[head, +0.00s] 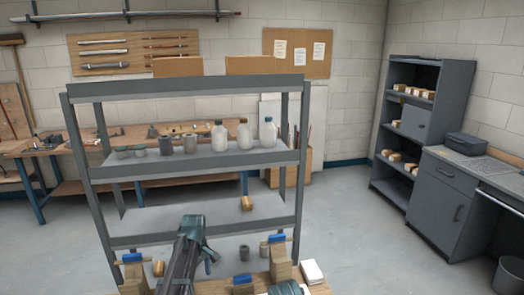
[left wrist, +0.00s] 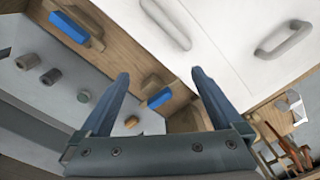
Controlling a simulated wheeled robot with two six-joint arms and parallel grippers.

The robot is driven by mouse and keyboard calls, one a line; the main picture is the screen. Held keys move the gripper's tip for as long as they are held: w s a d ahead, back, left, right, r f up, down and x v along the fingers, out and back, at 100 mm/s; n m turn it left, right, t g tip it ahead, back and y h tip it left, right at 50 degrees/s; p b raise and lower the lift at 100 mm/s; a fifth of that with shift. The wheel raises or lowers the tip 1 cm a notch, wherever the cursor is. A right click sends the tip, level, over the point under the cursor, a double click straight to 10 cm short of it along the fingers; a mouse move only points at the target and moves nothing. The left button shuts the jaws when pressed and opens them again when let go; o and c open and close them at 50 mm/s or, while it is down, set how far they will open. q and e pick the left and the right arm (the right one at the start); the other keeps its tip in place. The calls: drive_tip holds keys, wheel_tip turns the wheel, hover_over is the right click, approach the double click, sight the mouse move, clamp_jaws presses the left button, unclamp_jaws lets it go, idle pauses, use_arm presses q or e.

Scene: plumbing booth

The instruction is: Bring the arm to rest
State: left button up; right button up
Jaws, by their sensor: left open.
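My left arm rises from the bottom of the head view in front of the grey shelf rack (head: 215,168). Its left gripper (head: 208,262) is at the arm's far end, near the bottom middle. In the left wrist view the two fingers of this gripper (left wrist: 160,80) are spread apart with nothing held between them. Past the fingers are wooden parts and a blue block (left wrist: 160,98).
The rack holds bottles (head: 219,136) and jars on its upper shelf and a small brown piece (head: 246,203) lower down. Wooden stands with blue tops (head: 277,239) and a white box (head: 312,271) are close at the bottom. Open floor (head: 350,220) lies to the right.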

use_arm(q)
drive_tip(key=s+d+m, duration=0.8)
drive_tip(key=s, duration=0.4)
drive_tip(key=s+d+m, duration=0.8)
drive_tip(key=s+d, duration=0.1)
drive_tip(key=s, duration=0.3)
drive_tip(key=shift+d+m+y, duration=0.2)
drive_tip(key=shift+m+y, duration=0.2)
